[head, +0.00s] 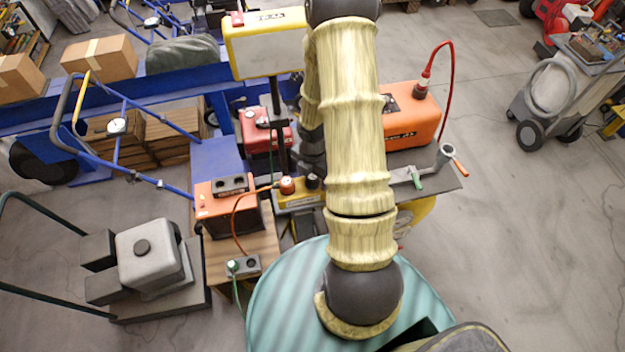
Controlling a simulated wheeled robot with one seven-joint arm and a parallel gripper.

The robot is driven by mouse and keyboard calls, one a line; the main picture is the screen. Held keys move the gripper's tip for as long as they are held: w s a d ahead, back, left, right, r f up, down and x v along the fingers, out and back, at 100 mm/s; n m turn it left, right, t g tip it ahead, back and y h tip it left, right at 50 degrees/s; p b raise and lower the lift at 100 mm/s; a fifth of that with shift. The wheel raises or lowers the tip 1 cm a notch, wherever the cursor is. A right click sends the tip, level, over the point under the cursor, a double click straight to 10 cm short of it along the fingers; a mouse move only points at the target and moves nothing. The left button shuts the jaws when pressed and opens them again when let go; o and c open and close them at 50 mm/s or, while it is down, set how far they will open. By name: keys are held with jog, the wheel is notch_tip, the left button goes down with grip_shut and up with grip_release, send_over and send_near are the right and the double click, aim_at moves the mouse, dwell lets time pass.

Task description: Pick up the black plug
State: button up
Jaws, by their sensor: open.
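A small black plug (312,182) appears to stand on the yellow box (297,202) at the middle of the head view, just right of an orange plug (287,186) with an orange cord. My arm crosses in front and hides what lies right of it. My gripper (313,160) shows only as a dark part beside the arm, seemingly above the black plug. It is open; its fingertips are mostly hidden, and I cannot tell whether they touch anything.
An orange box (228,210) with a grey socket panel stands left, above a grey socket strip (243,266) with a green plug. An orange case (405,118) with a red-corded plug stands right.

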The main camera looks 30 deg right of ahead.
jog(key=c, duration=1.1)
jog(key=shift+r, duration=0.1)
notch_tip(320, 180, up, 10)
jog(key=shift+f+p, duration=0.1)
jog(key=shift+p, duration=0.4)
jog(key=shift+s, duration=0.1)
